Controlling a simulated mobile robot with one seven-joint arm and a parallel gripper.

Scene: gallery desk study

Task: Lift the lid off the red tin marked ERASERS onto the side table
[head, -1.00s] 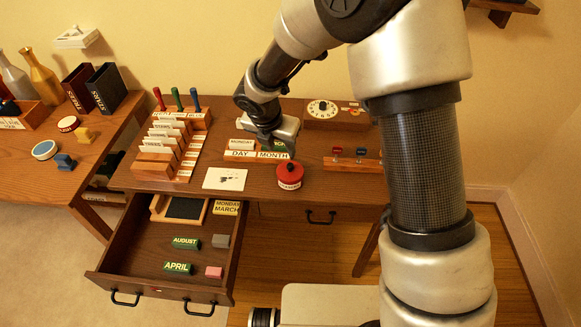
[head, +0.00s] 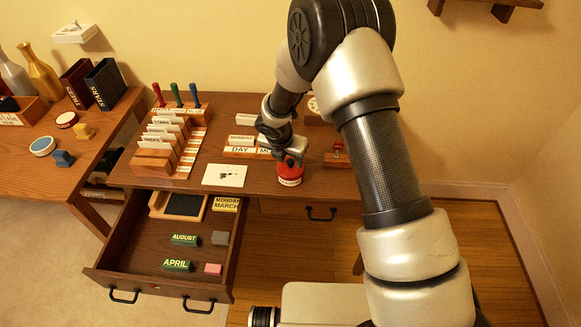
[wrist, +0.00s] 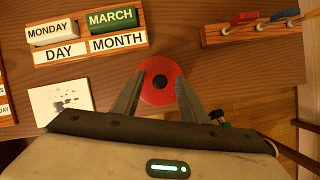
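The red tin (head: 290,179) stands near the front edge of the desk, with a white label on its front too small to read. In the wrist view its round red lid (wrist: 159,97) has a black knob (wrist: 159,82) at the centre. My gripper (head: 291,157) is right above the tin, pointing down. In the wrist view my gripper (wrist: 160,79) is open, one finger on each side of the knob, with gaps between. I cannot tell whether the fingers touch the lid. A wooden side table (head: 112,122) stands at the left.
A white card (head: 224,175) lies left of the tin, and a calendar block (wrist: 90,45) stands behind. A rack with coloured handles (wrist: 250,28) is at the right. The drawer (head: 150,235) is pulled out. The side table holds a round blue pad (head: 42,146) and stamps; its right front part is clear.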

